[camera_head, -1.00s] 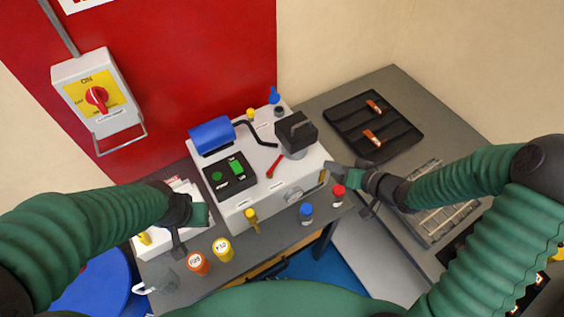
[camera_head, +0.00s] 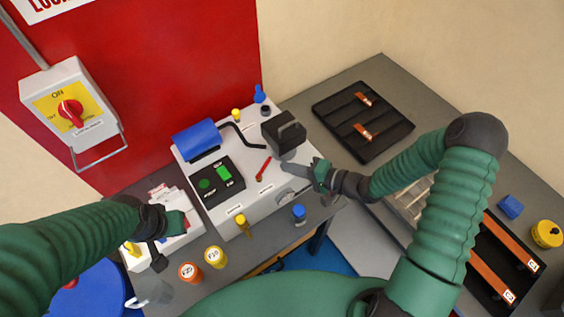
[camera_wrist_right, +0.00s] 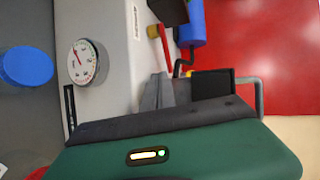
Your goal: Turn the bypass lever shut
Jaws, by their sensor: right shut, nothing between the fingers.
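A small red lever (camera_head: 263,168) lies on the top of the white bender machine (camera_head: 218,212), between the green-button panel and the black block. It also shows in the right wrist view (camera_wrist_right: 164,46), beyond my fingers. I cannot read its label. My right gripper (camera_head: 288,168) is shut and empty, just right of the red lever and apart from it, over the machine's right end below the black block. Its grey fingers also show in the right wrist view (camera_wrist_right: 156,92). My left gripper (camera_head: 165,238) is over the white box at the left; its opening is unclear.
The black block (camera_head: 284,133) and blue roller (camera_head: 197,138) stand on the machine. A round dial (camera_wrist_right: 86,62) is on its front. Blue (camera_head: 299,213), yellow (camera_head: 215,256) and orange (camera_head: 190,271) capped items stand in front. A black tray (camera_head: 342,137) lies at right.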

